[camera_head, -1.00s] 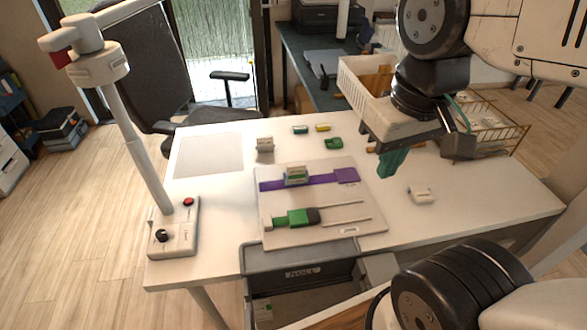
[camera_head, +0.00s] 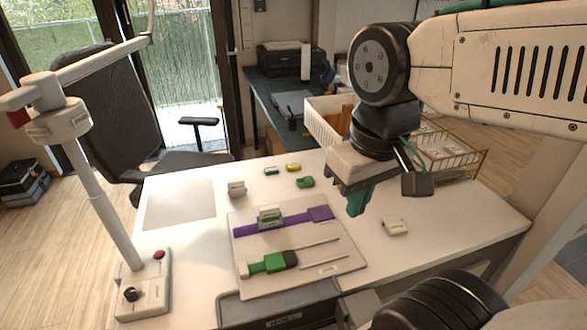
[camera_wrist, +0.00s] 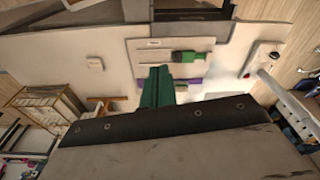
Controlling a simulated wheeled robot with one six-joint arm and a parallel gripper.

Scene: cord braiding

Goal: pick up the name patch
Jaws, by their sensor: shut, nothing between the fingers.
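My gripper (camera_head: 357,201) has green fingers, shut with nothing between them, above the right part of the white table. The fingers also show in the wrist view (camera_wrist: 156,88). I cannot tell for sure which piece is the name patch. A purple square (camera_head: 320,213) lies at the right end of a purple strap (camera_head: 245,229) on a pale board (camera_head: 315,275), left of and below my gripper in the picture. A small white block (camera_head: 395,227) lies apart, right of the board; it also shows in the wrist view (camera_wrist: 95,64). No name is readable on either piece.
A green piece with a dark end (camera_head: 268,262) lies on the board. Small yellow (camera_head: 293,167) and green (camera_head: 306,182) pieces lie at the back. A post (camera_head: 107,205) stands at left. A white basket (camera_head: 325,118) and a wire rack (camera_head: 450,155) stand behind my arm.

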